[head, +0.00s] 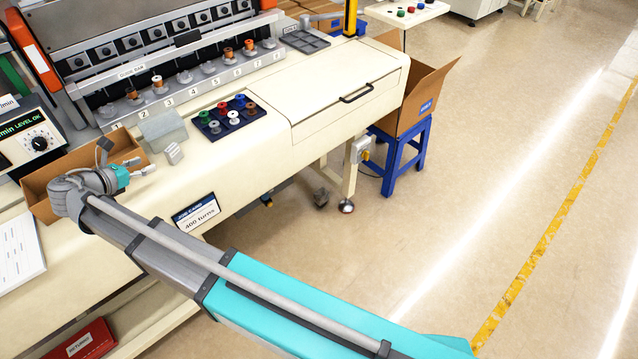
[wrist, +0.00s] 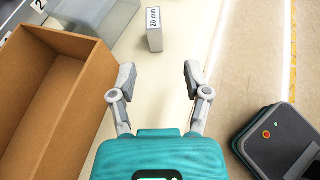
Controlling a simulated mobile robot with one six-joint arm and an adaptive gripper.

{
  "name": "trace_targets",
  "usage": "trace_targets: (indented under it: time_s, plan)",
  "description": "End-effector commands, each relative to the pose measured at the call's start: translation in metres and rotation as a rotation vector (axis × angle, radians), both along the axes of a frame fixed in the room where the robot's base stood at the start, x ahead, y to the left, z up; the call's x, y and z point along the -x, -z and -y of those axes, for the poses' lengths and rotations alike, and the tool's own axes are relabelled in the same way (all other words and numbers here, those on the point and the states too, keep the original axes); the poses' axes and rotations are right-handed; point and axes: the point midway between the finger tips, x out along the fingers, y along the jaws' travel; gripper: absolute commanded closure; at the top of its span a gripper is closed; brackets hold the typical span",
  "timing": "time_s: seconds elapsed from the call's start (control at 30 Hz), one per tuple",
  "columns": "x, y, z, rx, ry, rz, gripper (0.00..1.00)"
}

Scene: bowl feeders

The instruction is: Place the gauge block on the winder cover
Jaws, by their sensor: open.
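The gauge block (wrist: 154,30) is a small light grey block marked "20 mm". It stands on the cream bench top, ahead of my fingertips in the wrist view, and shows in the head view as a small pale block (head: 173,153). My gripper (wrist: 158,75) is open and empty, its two fingers on either side of the line toward the block, with a gap between. In the head view my gripper (head: 140,166) is left of the block. The winder cover appears to be the flat cream lid (head: 345,100) with a black handle, at the bench's right; its top is clear.
An open cardboard box (head: 60,190) stands left of my gripper and is close beside it in the wrist view (wrist: 85,110). A larger grey block (head: 163,128) is behind the gauge block. A dark tray of coloured spools (head: 228,120) lies between gauge block and lid.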

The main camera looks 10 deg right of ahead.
Motion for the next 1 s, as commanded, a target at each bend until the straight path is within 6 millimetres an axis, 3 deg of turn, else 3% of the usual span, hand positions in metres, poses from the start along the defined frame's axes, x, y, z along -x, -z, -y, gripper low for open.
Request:
trace_targets:
  time_s: [0.27, 0.53, 1.0]
  plan:
    - [-0.019, 0.018, 0.071, -0.171, 0.158, -0.004, 0.38]
    - [-0.032, 0.045, 0.169, -0.429, 0.428, 0.013, 0.38]
    - [-0.015, 0.083, 0.321, -0.851, 0.977, 0.110, 0.38]
